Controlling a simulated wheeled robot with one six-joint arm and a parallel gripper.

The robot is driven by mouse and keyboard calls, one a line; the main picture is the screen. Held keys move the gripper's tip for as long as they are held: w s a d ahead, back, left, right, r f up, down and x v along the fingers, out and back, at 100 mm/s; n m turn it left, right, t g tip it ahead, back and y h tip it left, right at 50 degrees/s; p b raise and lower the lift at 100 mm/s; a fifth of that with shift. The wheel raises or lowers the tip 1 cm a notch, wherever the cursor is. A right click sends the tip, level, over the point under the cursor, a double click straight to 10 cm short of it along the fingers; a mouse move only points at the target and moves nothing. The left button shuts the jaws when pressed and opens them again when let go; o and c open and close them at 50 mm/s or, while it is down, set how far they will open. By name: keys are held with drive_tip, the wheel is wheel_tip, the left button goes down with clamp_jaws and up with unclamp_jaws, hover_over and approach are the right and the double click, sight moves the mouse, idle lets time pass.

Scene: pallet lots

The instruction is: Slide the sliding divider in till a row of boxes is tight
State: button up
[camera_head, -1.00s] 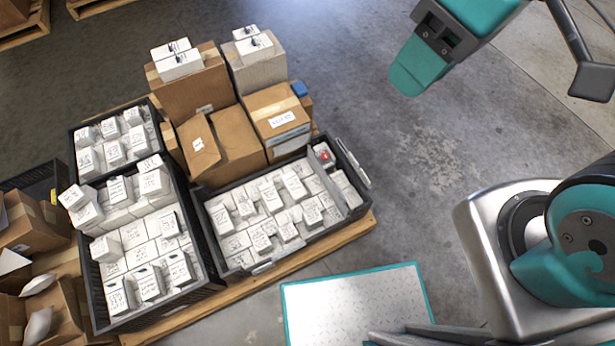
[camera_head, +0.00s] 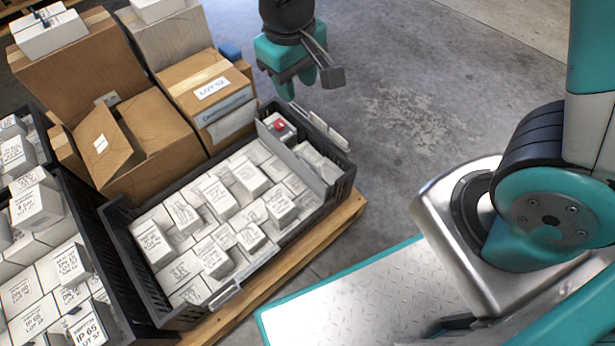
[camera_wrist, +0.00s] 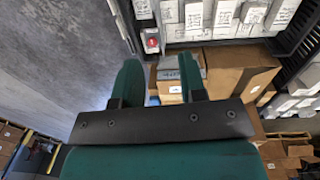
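The dark crate (camera_head: 118,222) holds rows of white labelled boxes (camera_head: 222,200). The grey sliding divider (camera_head: 300,166) stands across the crate near its right end, with most boxes on its left. A few boxes are on its right, one with a red spot (camera_head: 280,125). My gripper (camera_head: 300,86) points down beside the crate's far right corner, apart from the divider. In the wrist view my gripper (camera_wrist: 160,62) is open and empty, with a clear gap between its teal fingers. The red spot (camera_wrist: 152,42) shows ahead of the fingers there.
Brown cartons (camera_head: 150,135) stand behind the crate, one labelled box (camera_head: 212,90) close to my gripper. Another crate of white boxes (camera_head: 45,260) stands at the left. The wooden pallet edge (camera_head: 275,270) runs along the front. Bare floor (camera_head: 400,100) lies to the right.

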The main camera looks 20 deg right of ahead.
drive_tip(key=h+b, duration=0.1)
drive_tip(key=b, duration=0.5)
approach(308, 160)
drive_tip(key=f+b, duration=0.2)
drive_tip(key=b, duration=0.1)
drive_tip(key=f+b, duration=0.3)
drive_tip(key=d+f+b, duration=0.1)
drive_tip(key=f+b, duration=0.2)
drive_tip(key=shift+f, duration=0.25)
drive_tip(key=shift+w, duration=0.1)
drive_tip(key=shift+c, duration=0.2)
drive_tip(key=shift+d, duration=0.1)
clamp_jaws()
